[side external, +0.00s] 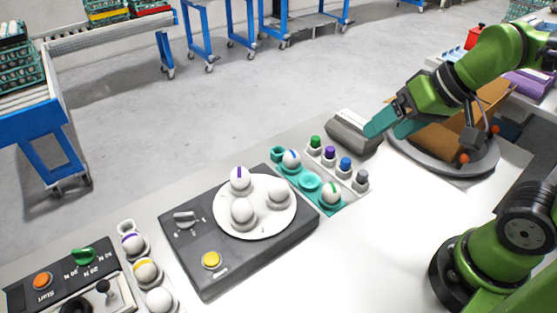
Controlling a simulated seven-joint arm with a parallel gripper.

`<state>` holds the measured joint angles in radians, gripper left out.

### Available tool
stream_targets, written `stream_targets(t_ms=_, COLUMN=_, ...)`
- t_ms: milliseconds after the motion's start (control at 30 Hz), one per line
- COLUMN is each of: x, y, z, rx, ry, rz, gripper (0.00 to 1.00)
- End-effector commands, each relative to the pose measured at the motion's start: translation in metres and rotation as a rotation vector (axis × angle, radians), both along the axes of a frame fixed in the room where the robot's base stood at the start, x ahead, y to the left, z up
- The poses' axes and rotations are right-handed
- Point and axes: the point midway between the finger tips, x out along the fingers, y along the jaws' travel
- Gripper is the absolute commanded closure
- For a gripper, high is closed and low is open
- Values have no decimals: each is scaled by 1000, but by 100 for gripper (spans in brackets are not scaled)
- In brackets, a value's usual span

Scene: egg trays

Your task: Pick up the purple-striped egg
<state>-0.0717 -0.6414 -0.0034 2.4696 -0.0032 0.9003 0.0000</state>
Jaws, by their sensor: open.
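A white egg with a purple stripe (239,178) stands on the round white plate (262,222) of the dark grey device, beside two eggs with no visible stripe. Another egg with a purple-looking stripe (132,243) sits in a holder at the lower left, in a row with a yellow-striped egg (145,270) and a plain-looking one (158,301). My gripper (386,130) has teal fingers; it is open and empty, well to the right of both purple-striped eggs, near a grey box. Neither egg is hidden.
A teal tray (323,207) holds a blue-striped egg (291,159) and a green-striped egg (331,193). Stamps with coloured tops, including a purple one (329,153), stand beside it. The grey box (352,134) and a round stand with a brown container (458,130) are close to my gripper.

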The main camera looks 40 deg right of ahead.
Motion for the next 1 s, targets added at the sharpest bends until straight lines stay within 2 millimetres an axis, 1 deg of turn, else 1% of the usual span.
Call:
stream_targets(t_ms=33, x=13, y=9, z=1, rx=-11, ry=29, rz=39, gripper=24)
stream_targets(t_ms=167, x=51, y=34, z=9, rx=-56, ry=112, rz=139, gripper=24)
stream_targets(t_ms=300, x=92, y=67, z=12, rx=-126, ry=206, rz=240, gripper=24)
stream_targets(t_ms=467, x=137, y=110, z=7, rx=-230, ry=308, rz=333, gripper=24)
stream_targets(t_ms=600, x=171, y=153, z=-4, rx=-332, ry=386, rz=386, gripper=24)
stream_targets(t_ms=700, x=188, y=182, z=-13, rx=-403, ry=431, rz=401, gripper=24)
stream_targets(t_ms=800, x=199, y=206, z=-18, rx=-458, ry=461, rz=394, gripper=24)
stream_targets(t_ms=900, x=205, y=220, z=-14, rx=-485, ry=477, rz=365, gripper=24)
stream_targets(t_ms=967, x=207, y=222, z=-7, rx=-487, ry=480, rz=339, gripper=24)
stream_targets(t_ms=1000, x=207, y=221, z=3, rx=-481, ry=478, rz=321, gripper=24)
